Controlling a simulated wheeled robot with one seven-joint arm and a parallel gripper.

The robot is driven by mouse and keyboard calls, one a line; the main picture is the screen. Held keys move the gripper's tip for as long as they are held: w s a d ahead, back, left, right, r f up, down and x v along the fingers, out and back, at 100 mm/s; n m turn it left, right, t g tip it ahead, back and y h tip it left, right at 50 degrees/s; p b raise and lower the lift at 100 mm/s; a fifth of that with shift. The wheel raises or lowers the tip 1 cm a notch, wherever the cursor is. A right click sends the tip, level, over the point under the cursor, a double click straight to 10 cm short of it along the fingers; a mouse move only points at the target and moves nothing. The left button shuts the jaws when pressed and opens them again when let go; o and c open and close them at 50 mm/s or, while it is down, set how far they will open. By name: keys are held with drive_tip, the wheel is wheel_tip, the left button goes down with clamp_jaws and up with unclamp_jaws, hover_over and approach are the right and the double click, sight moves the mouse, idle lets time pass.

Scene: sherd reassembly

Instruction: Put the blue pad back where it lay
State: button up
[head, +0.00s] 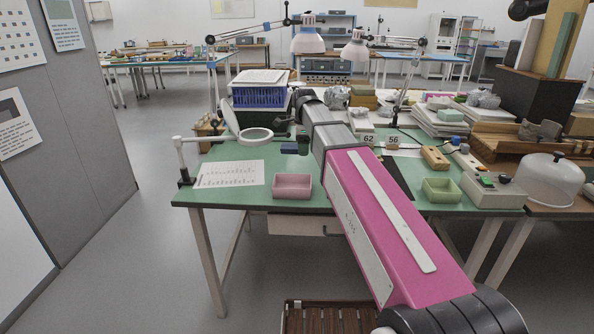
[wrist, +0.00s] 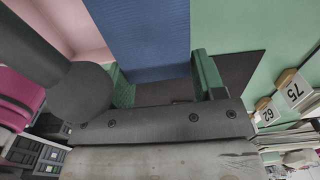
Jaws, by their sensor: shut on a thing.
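The blue pad (wrist: 140,38) fills the upper middle of the wrist view, between the green fingers of my gripper (wrist: 164,82). My gripper is shut on the pad. The pad's far end runs out of the frame, so I cannot tell how high it is above the table. A dark grey mat (wrist: 240,72) lies on the green table beside the pad in the wrist view. It shows partly to the right of my arm in the head view (head: 398,180).
A pink tray (head: 292,186) stands left of my arm, a green tray (head: 441,190) right of it. A printed sheet (head: 230,174) and a magnifier (head: 255,136) are at the left. Number blocks (head: 393,142), a control box (head: 492,190) and a clear dome (head: 550,180) stand right.

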drive_tip(key=shift+f, duration=4.75)
drive_tip(key=shift+f, duration=0.15)
drive_tip(key=o, duration=1)
wheel_tip(320, 180, up, 12)
drive_tip(key=shift+r, duration=0.15)
